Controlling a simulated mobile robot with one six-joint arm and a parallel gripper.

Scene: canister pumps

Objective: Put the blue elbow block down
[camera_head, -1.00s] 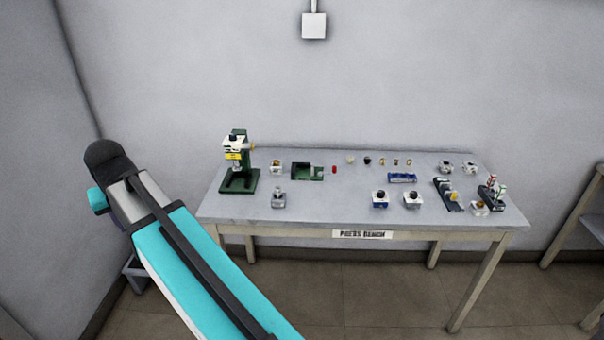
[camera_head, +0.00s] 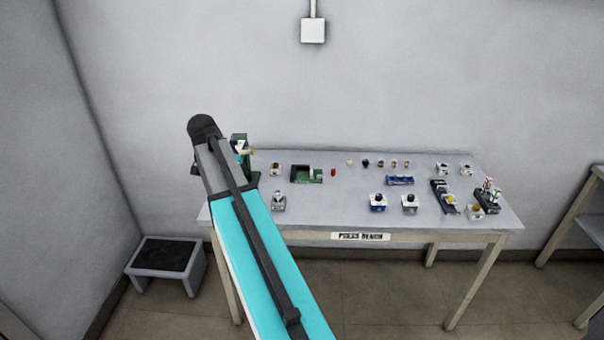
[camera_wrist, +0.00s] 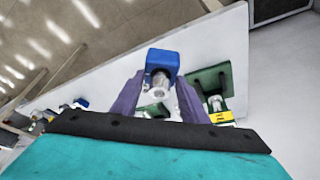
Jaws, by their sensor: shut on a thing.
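The blue elbow block (camera_wrist: 163,62), with a grey metal stub on it, is between the two purple fingers of my gripper (camera_wrist: 160,88) in the wrist view. My gripper is shut on it, over the pale top of the press bench (camera_wrist: 222,45). The gap between block and bench top cannot be told. In the head view my arm hides the gripper and the block, and reaches over the left end of the bench (camera_head: 330,215). The green press (camera_head: 246,160) there is partly hidden by my arm; it also shows right of my gripper in the wrist view (camera_wrist: 212,80).
A green tray (camera_head: 306,174), a small red part (camera_head: 333,172) and a blue rack (camera_head: 400,180) are on the bench. Several pump bodies and dark fixtures stand towards its right. A step stool (camera_head: 165,262) is on the floor at left. The bench's front middle is clear.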

